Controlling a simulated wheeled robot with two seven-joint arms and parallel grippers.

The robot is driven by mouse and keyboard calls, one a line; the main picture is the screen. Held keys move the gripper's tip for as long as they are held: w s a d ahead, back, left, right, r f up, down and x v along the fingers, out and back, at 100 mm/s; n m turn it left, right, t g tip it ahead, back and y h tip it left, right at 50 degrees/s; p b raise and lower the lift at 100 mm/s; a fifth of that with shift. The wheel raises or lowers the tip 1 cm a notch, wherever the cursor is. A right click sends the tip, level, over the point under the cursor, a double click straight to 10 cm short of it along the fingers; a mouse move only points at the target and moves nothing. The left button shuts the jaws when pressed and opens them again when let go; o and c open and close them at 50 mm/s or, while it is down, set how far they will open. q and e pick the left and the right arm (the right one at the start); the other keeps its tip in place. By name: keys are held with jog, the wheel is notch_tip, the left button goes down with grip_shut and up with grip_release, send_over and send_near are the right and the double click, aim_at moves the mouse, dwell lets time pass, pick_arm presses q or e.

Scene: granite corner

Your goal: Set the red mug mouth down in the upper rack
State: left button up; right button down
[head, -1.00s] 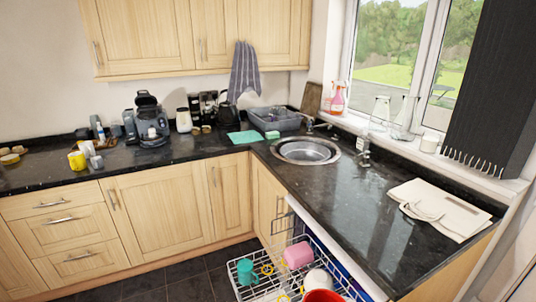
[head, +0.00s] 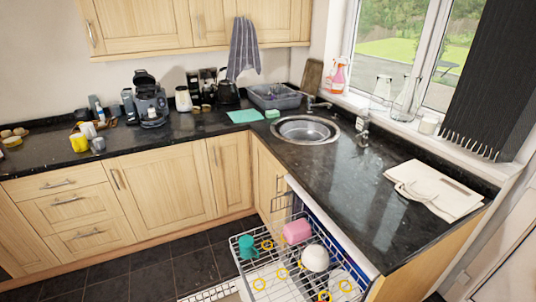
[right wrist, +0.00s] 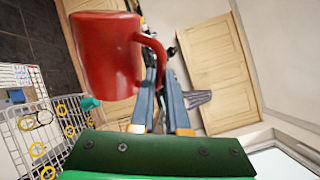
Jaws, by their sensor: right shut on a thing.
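The red mug (right wrist: 105,55) is in the right wrist view, held by its handle between the fingertips of my right gripper (right wrist: 160,62). Which way its mouth points is hard to tell. The mug and both grippers are outside the head view. The upper rack (head: 240,276) is a white wire basket pulled out at the bottom of the head view, and it also shows in the right wrist view (right wrist: 22,150). My left gripper is in neither current view.
In the rack are a teal mug (head: 247,247) at left, a pink mug (head: 297,231) at the back and a white rounded item (head: 315,258). Several yellow rings mark free spots among the wires. The black counter (head: 345,215) borders the rack at right.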

jog(key=shift+m, duration=0.7)
jog(key=m+b, duration=0.8)
jog(key=m, duration=0.4)
jog(key=shift+b, duration=0.4)
